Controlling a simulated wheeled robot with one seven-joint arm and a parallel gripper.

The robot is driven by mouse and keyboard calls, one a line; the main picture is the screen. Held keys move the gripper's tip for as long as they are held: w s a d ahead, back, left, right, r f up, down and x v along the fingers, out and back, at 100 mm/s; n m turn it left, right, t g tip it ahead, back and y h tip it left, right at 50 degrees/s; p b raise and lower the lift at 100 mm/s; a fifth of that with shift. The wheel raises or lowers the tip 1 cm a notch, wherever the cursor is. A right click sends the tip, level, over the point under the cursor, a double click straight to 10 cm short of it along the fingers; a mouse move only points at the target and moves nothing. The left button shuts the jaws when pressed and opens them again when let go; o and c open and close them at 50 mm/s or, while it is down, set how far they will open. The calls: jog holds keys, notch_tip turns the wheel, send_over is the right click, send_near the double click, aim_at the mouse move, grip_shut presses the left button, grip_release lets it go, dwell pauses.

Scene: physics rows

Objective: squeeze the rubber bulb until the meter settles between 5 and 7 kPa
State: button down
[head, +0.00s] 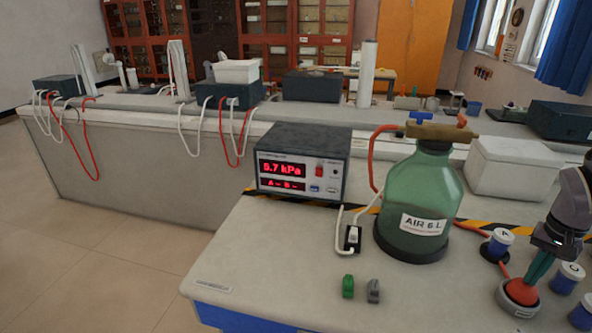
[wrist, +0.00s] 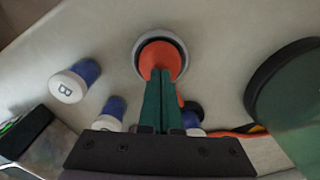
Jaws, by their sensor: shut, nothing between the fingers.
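The orange rubber bulb (head: 522,291) sits in a grey ring base at the bench's right front; the wrist view shows it (wrist: 160,54) from above. My gripper (head: 533,278) points down at it from the upper right. In the wrist view its two green fingers (wrist: 161,78) lie side by side, shut, with nothing between them. The tips overlap the bulb and look to be at its top; I cannot tell how hard they press, if at all. The meter (head: 300,163) shows red digits that look like 5.7 kPa, with "A - B -" on the line below.
A green glass bottle (head: 420,190) labelled AIR 6 L stands left of the bulb, joined to orange tubing. Blue-and-white cylinders (head: 500,241) stand around the bulb, one marked B (wrist: 68,86). Small green (head: 348,286) and grey (head: 373,291) pieces lie at the front.

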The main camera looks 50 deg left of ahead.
jog(key=shift+f, duration=1.35)
jog(key=shift+r, duration=1.75)
notch_tip(320, 180, up, 7)
jog(key=shift+r, duration=0.1)
